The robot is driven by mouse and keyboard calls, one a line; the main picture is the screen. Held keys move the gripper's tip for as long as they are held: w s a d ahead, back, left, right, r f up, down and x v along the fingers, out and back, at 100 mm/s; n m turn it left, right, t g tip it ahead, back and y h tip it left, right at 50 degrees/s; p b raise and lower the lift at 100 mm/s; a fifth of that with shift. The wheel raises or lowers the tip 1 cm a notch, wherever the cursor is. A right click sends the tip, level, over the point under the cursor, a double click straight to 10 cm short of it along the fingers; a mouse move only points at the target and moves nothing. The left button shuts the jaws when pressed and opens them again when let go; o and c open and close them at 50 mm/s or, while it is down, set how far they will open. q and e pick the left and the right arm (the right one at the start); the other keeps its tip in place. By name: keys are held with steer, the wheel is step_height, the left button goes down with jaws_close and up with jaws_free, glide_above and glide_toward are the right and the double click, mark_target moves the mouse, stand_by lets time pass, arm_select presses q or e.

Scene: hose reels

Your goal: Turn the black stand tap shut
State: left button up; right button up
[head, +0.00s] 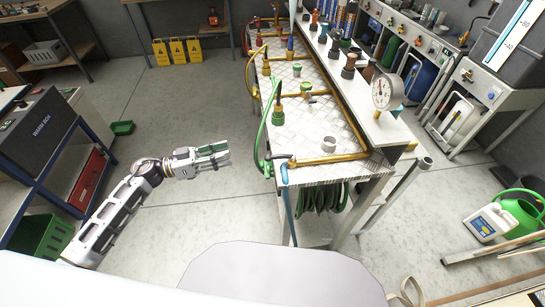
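The white metal bench (325,123) carries brass pipes with several small taps and fittings. A dark upright fitting (279,88) stands above a green round base (278,117) on the bench's left part. A small dark-handled tap (291,162) sits at the near left corner, above a blue hose. I cannot tell which of these is the black stand tap. My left gripper (229,154) is over the floor left of the bench, apart from it, pointing right. A green patch shows along its upper finger. The finger gap is too small to judge. My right gripper is out of view.
A pressure gauge (382,92) stands on the bench's raised shelf. A green hose (263,140) hangs at its left edge. A blue-framed cart (62,160) stands at left. Yellow signs (178,50) are at the back.

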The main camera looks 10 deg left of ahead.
arm_select(q)
steer(key=s+d+r+g, duration=0.1)
steer(key=m+g+b, duration=0.2)
glide_toward(273, 157)
steer(key=x, duration=0.5)
steer(key=d, duration=0.1)
steer(key=w+d, duration=0.1)
steer(key=d, duration=0.1)
steer(key=shift+w+f, duration=0.15)
steer(key=shift+f, duration=0.2)
steer(key=shift+x, duration=0.85)
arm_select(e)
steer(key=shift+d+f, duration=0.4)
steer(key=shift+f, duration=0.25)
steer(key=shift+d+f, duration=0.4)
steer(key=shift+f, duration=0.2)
